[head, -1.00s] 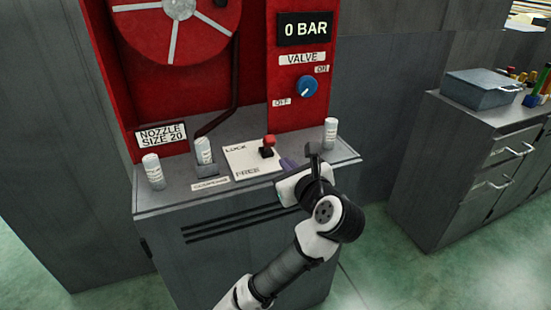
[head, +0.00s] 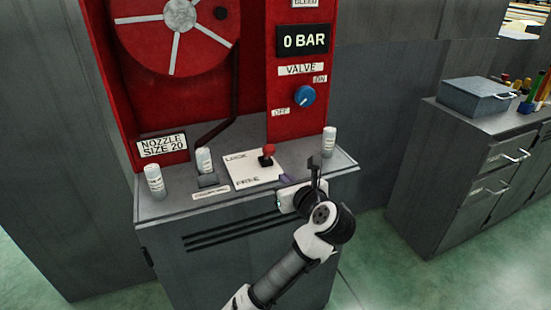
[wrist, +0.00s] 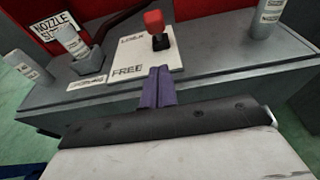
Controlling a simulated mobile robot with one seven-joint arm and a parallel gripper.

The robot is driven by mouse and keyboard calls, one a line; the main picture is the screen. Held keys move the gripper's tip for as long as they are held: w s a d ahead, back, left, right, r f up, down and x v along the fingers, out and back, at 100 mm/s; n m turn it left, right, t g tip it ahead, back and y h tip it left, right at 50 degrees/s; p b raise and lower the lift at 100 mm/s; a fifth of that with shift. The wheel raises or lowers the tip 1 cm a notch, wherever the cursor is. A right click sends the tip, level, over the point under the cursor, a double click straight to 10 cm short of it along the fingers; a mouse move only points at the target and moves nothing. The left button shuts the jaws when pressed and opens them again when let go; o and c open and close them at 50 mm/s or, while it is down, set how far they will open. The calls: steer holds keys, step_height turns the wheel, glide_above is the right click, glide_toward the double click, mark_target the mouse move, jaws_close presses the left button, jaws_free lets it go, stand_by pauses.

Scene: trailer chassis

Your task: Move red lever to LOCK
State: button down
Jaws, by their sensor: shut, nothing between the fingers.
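The red-knobbed lever (head: 268,150) stands on a black base on a white plate (head: 256,173) on the grey cabinet top. The plate reads LOCK at its far end and FREE at its near end. The lever stands at the far right, level with the LOCK word. It also shows in the wrist view (wrist: 155,21), about upright. My gripper (head: 286,178) is at the plate's near right, in front of the lever and apart from it. In the wrist view its purple fingers (wrist: 159,86) are shut together and empty, pointing toward the lever over the plate's near edge.
White nozzles stand left (head: 154,181), mid-left in a holder (head: 204,160), and right (head: 329,140) of the plate. A red panel behind holds a blue valve knob (head: 305,95) and a 0 BAR display (head: 303,40). A side counter (head: 440,125) stands right.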

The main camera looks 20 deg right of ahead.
mark_target(270, 156)
steer(key=x, duration=0.3)
steer(key=shift+w+a+p, duration=0.1)
steer(key=shift+w+p, duration=0.3)
steer(key=shift+w+r+p, duration=0.3)
steer(key=shift+w+p, duration=0.05)
steer(key=shift+w, duration=0.25)
steer(key=shift+w+r+p, duration=0.3)
steer(key=shift+w+r, duration=0.05)
steer(key=shift+w, duration=0.2)
steer(key=shift+w+r, duration=0.2)
steer(key=shift+w, duration=0.5)
